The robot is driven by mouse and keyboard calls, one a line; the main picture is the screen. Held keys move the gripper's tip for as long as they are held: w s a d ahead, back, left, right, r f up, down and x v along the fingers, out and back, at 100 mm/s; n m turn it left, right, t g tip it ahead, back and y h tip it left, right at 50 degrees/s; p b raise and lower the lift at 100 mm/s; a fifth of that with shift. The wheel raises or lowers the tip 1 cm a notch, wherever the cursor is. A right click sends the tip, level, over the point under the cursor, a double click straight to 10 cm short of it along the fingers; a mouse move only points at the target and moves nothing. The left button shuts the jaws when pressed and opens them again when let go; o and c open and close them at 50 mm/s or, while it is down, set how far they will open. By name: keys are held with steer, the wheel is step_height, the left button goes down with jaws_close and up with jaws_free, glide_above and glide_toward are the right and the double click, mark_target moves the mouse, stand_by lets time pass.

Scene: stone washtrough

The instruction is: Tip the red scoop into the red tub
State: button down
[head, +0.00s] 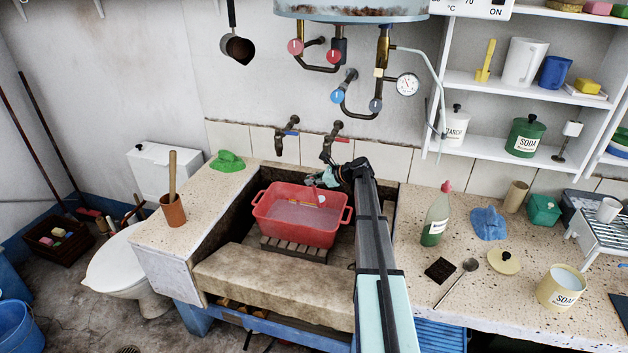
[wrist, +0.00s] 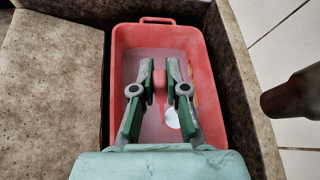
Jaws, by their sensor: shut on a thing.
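The red tub (head: 268,222) stands on a wooden slatted rack in the stone trough and holds cloudy, pinkish-grey liquid. In the wrist view the tub (wrist: 120,62) lies below my gripper. My gripper (head: 322,178) is above the tub's back right part. In the wrist view my gripper (wrist: 159,75) is shut on a small red piece, the red scoop (wrist: 159,84). Only this bit of the scoop shows between the fingers. Its bowl, its contents and its tilt cannot be made out. In the head view I cannot pick the scoop out.
A small pale and yellow thing (head: 319,201) is in the tub. A tap (head: 334,135) stands close behind my gripper; a dark pipe end (wrist: 292,97) shows at the right in the wrist view. A green bottle (head: 436,217) stands on the right counter. The stone front ledge (head: 270,285) is clear.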

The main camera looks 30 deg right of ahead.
steer(key=shift+s+a+f+n+h+b, duration=0.15)
steer(key=shift+a+n+h, duration=0.05)
steer(key=shift+a, duration=0.3)
steer(key=shift+s+a+f+n+h+b, duration=0.1)
steer(key=shift+s+a+n+h+b, duration=0.1)
steer(key=shift+a, duration=0.3)
steer(key=shift+s+a+f+n+h+b, duration=0.25)
steer(key=shift+a+f+h+b, duration=0.1)
steer(key=shift+a, duration=0.3)
steer(key=shift+s+a+f+n+h+b, duration=0.1)
steer(key=shift+a+f+n+h+b, duration=0.2)
steer(key=shift+a, duration=0.35)
steer(key=shift+a+f, duration=0.15)
steer(key=shift+s+a+f+n+t+h+b, duration=0.15)
steer(key=shift+a+f+n+h+b, duration=0.2)
steer(key=shift+a, duration=0.2)
steer(key=shift+s+a+f+n+t+h+b, duration=0.15)
steer(key=shift+a+f+n+h+b, duration=0.05)
steer(key=shift+a+f+h+b, duration=0.3)
steer(key=shift+a, duration=0.1)
stand_by(0.3)
